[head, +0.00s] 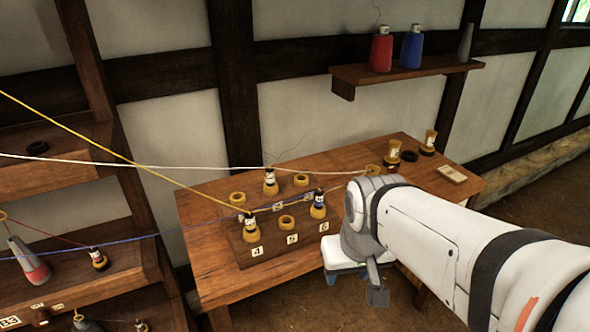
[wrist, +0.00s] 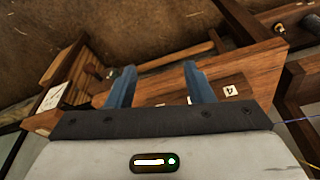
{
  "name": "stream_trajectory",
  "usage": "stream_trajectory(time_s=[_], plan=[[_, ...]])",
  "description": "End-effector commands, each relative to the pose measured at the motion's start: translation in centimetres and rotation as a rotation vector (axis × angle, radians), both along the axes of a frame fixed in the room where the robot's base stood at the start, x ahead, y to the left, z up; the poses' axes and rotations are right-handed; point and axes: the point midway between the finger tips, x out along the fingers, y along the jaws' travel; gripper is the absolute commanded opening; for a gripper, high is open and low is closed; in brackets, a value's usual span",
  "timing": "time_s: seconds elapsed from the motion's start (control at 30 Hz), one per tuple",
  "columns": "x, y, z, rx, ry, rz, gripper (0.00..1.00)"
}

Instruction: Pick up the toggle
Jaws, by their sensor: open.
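I cannot tell for sure which piece is the toggle. Small tagged pieces with dark or yellow tops stand upright in yellow rings on a wooden block (head: 237,249): one at the back (head: 270,181), one at the right (head: 318,205) and one at the left front (head: 249,227). Two more tagged pieces, a left one (head: 394,152) and a right one (head: 429,141), stand at the table's far right. My gripper (wrist: 157,68) is open, with two blue fingers apart and nothing between them. In the head view it is partly hidden by my arm, near the table's front edge.
The wooden table (head: 212,266) also bears empty rings, a dark ring (head: 409,156) and a pale block (head: 452,173). A yellow cord (head: 120,152), a white cord (head: 190,167) and a blue cord (head: 130,242) cross over from the left. Shelves stand at left; a wall shelf (head: 405,73) holds spools.

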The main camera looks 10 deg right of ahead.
Motion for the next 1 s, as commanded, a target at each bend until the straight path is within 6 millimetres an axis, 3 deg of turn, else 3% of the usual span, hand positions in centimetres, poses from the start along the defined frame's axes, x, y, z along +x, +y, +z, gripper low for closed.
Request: stream_trajectory(time_s=[0.17, 0.3, 0.4, 0.53, 0.7, 1.0], plan=[[5.8, -0.6, 2.1, 0.014, -0.031, 0.047, 0.47], [12.2, -0.7, 3.1, 0.021, -0.074, 0.088, 0.47], [16.4, -0.8, 3.1, 0.023, -0.104, 0.111, 0.47], [20.5, -1.1, 2.7, 0.02, -0.137, 0.132, 0.47], [23.2, -1.4, 2.0, 0.017, -0.159, 0.146, 0.47], [24.7, -1.2, -0.7, 0.015, -0.163, 0.149, 0.47]])
